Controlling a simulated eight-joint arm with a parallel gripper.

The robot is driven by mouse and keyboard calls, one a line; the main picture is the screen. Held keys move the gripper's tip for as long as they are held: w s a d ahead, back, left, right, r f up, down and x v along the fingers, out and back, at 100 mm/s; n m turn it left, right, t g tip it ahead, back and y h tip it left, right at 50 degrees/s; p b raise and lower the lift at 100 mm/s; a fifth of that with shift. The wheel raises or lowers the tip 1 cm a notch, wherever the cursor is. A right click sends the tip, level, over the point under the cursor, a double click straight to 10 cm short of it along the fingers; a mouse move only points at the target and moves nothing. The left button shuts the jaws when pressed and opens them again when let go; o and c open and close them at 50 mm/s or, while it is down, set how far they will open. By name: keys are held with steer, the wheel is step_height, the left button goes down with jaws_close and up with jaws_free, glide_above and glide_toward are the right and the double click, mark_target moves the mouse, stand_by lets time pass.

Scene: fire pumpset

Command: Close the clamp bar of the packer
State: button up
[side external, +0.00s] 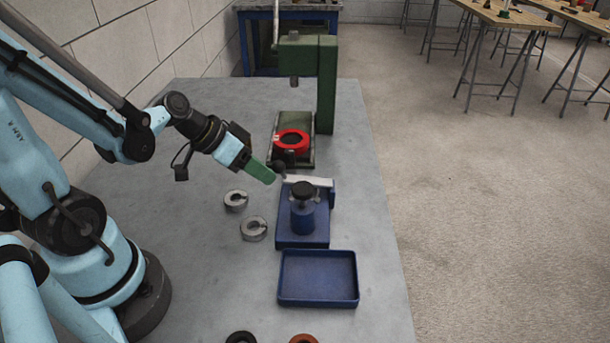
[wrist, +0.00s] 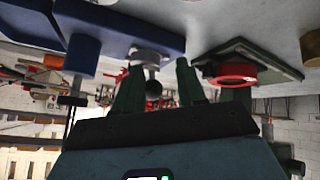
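The packer (side external: 290,238) is a blue block with a blue cylinder topped by a black knob. Its pale clamp bar (side external: 312,181) lies across its far end, roughly level. A black ball handle (side external: 279,168) is at the bar's left end. My gripper (side external: 270,177) reaches in from the left, with its green fingertips close to this ball. In the wrist view, which looks upside down, my gripper (wrist: 158,67) has its green fingers apart, and the ball (wrist: 153,88) appears in the gap between them. I cannot tell whether either finger touches it.
A green press (side external: 326,85) stands behind, with a red ring (side external: 292,141) on its base. Two grey slotted rings (side external: 254,229) lie left of the packer. An empty blue tray (side external: 318,302) is in front. The bench's right strip (side external: 365,210) is clear.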

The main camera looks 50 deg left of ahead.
steer(key=v, duration=0.9)
stand_by(0.3)
steer(key=shift+d+f, duration=0.1)
steer(key=w+d+n+y, duration=0.1)
steer(key=w+d+y, duration=0.2)
steer(key=d, duration=0.2)
steer(key=shift+d+r+y, duration=0.3)
steer(key=shift+r, duration=0.05)
stand_by(1.0)
